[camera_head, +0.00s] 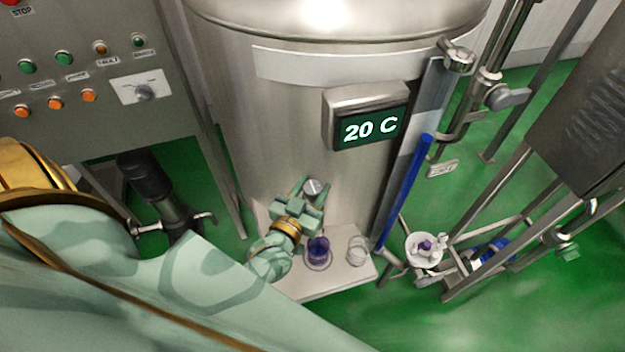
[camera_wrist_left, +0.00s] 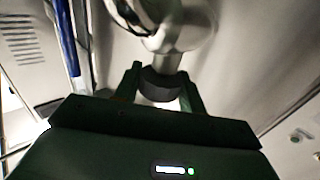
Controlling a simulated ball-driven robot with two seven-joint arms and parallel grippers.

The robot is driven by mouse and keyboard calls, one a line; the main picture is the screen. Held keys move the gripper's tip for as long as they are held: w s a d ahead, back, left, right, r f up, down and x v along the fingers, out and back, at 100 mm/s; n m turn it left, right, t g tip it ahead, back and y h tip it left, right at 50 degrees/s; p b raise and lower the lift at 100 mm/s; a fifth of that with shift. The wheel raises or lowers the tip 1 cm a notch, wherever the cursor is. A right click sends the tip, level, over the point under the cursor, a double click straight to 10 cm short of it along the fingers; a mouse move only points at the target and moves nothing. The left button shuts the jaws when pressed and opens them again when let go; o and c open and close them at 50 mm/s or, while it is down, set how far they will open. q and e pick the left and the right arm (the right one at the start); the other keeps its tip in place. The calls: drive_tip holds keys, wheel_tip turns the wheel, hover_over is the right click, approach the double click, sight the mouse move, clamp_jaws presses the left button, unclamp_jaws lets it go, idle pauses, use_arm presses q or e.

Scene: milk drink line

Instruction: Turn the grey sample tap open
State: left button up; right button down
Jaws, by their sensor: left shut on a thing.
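The grey sample tap (camera_head: 313,187) is low on the front of the steel tank, under the display. Only its round grey knob shows between my fingers in the head view. In the left wrist view its dark grey knob (camera_wrist_left: 162,86) sits between the two fingers, with the shiny metal body (camera_wrist_left: 178,28) behind it. My left gripper (camera_head: 312,190) is shut on the knob; it also shows in the left wrist view (camera_wrist_left: 161,82). How far the tap is turned cannot be told. My right gripper is not in view.
A purple cup (camera_head: 318,252) and a clear glass (camera_head: 357,249) stand on a pale shelf (camera_head: 325,283) below the tap. A display (camera_head: 371,127) reads 20 C. A blue tube (camera_head: 405,190) and pipework are to the right, and a button panel (camera_head: 75,75) is at the left.

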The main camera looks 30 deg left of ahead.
use_arm(q)
drive_tip(key=o, duration=1)
drive_tip(key=shift+c, duration=0.2)
drive_tip(key=s+d+b, duration=0.1)
drive_tip(key=s, duration=1.5)
drive_tip(key=shift+s+d, duration=0.15)
drive_tip(key=shift+d, duration=0.1)
